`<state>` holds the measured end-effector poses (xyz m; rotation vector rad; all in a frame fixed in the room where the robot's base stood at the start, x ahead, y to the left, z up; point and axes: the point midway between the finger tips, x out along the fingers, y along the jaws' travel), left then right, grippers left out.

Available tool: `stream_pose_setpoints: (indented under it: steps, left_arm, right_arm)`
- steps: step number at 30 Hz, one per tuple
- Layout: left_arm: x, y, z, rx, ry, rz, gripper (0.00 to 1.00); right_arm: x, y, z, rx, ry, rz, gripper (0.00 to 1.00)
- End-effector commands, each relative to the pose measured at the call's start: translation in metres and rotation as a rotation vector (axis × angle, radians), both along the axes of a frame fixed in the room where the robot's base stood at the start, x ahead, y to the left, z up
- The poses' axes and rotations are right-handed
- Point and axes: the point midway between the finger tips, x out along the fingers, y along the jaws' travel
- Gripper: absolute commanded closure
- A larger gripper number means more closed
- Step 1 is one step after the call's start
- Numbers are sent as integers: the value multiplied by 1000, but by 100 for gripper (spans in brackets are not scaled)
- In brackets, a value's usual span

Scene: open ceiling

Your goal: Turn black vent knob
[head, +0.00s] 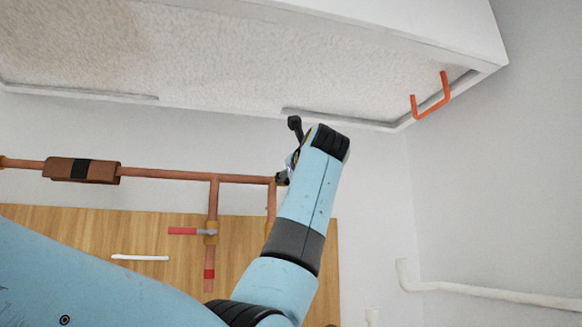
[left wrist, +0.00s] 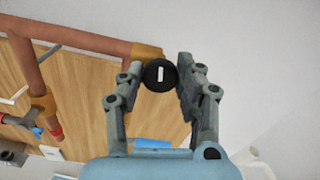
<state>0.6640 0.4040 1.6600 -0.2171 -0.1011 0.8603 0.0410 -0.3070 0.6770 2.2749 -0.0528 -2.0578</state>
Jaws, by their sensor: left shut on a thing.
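The black vent knob (left wrist: 160,76), round with a short white mark on its face, shows in the left wrist view beside the brass end of a copper pipe. The white mark is nearly upright. My left gripper (left wrist: 162,70) has one finger on each side of the knob and is shut on it. In the head view my left gripper (head: 284,176) is mostly hidden behind my wrist, at the right end of the copper pipe, and the knob cannot be made out there. My right gripper is in neither view.
A copper pipe (head: 150,174) runs along the wall with a brown block (head: 82,170) on it. A red-handled valve (head: 190,231) sits on a branch below, before a wooden panel (head: 120,225). A white ceiling box (head: 230,60) with an orange handle (head: 431,97) hangs above.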

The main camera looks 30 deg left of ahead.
Motion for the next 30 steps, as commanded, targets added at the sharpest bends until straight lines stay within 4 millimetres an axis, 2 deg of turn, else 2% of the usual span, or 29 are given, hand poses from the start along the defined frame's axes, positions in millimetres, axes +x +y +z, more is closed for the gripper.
stream_pose_setpoints:
  steps: [3,12,30]
  left_arm:
    - [1,0,-1,49,67,0,98]
    - [1,0,-3,134,167,-1,98]
    - [1,-1,-5,156,197,-1,98]
  right_arm:
    - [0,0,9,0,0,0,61]
    - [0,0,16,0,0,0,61]
    - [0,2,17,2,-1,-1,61]
